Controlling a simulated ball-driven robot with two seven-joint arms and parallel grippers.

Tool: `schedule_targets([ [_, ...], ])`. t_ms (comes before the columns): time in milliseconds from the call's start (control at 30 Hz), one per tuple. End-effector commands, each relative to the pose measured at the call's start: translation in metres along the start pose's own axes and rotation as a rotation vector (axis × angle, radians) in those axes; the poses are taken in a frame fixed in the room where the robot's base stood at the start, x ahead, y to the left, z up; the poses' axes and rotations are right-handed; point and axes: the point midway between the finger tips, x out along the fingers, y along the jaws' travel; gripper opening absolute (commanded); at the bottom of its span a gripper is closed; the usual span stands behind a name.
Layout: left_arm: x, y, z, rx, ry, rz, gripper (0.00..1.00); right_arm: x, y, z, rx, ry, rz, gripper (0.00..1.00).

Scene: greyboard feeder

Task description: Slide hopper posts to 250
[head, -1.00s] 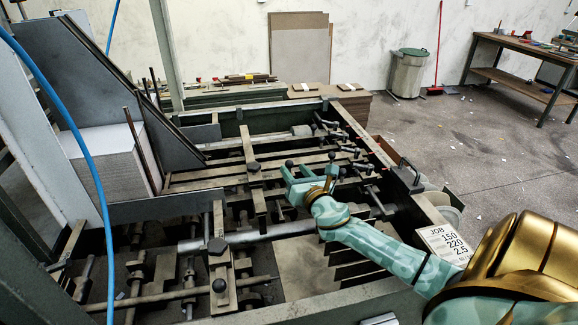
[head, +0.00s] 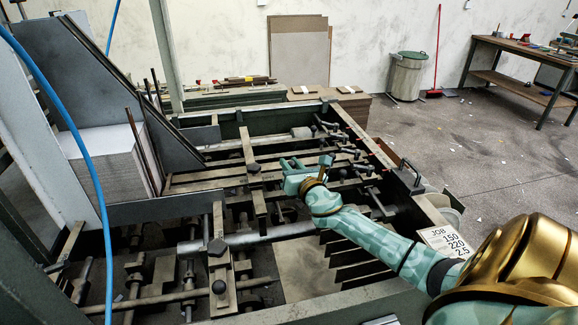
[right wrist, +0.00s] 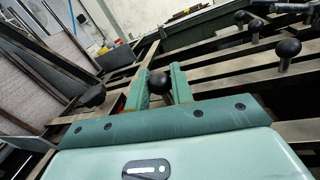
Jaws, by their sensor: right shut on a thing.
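My right gripper (head: 293,168) reaches over the feeder bed in the head view. In the right wrist view its two green fingers (right wrist: 158,88) are shut on a black ball knob (right wrist: 157,82). The stem below the knob is hidden by the gripper. Left of the gripper in the head view, an upright-looking flat bar (head: 248,148) carries a black knob (head: 254,167) and lies across the rails. A nearer flat bar (head: 222,265) has black knobs too. I cannot tell for sure which parts are the hopper posts, and no scale is readable. My left gripper is out of view.
Several ball-ended levers (head: 357,153) stand along the feeder's right side. A job card (head: 442,240) reads 150, 220, 2.5. A stack of board (head: 108,165) stands at left behind a blue hose (head: 85,150). A bin (head: 407,75) and a bench (head: 520,62) are farther off.

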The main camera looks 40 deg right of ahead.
Motion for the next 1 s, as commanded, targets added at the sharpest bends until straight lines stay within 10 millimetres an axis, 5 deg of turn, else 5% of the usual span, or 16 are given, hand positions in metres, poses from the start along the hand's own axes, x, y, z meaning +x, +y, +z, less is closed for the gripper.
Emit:
schedule_targets([
  [133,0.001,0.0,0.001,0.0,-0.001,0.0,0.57,-0.004,-0.022,0.003,-0.006,0.001,-0.006,0.0],
  [400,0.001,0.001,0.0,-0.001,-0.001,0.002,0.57,-0.005,-0.023,0.004,-0.002,0.002,-0.003,0.0],
  [433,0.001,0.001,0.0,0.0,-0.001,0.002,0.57,-0.005,-0.023,0.004,-0.002,0.002,-0.003,0.31],
  [500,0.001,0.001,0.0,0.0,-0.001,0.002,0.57,-0.005,-0.023,0.004,-0.002,0.002,-0.003,0.43],
  [833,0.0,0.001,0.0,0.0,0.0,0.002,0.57,-0.009,-0.023,0.004,-0.002,0.002,-0.003,0.43],
  [1000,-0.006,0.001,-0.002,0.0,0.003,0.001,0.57,-0.038,-0.022,0.004,-0.002,0.004,-0.002,0.43],
])
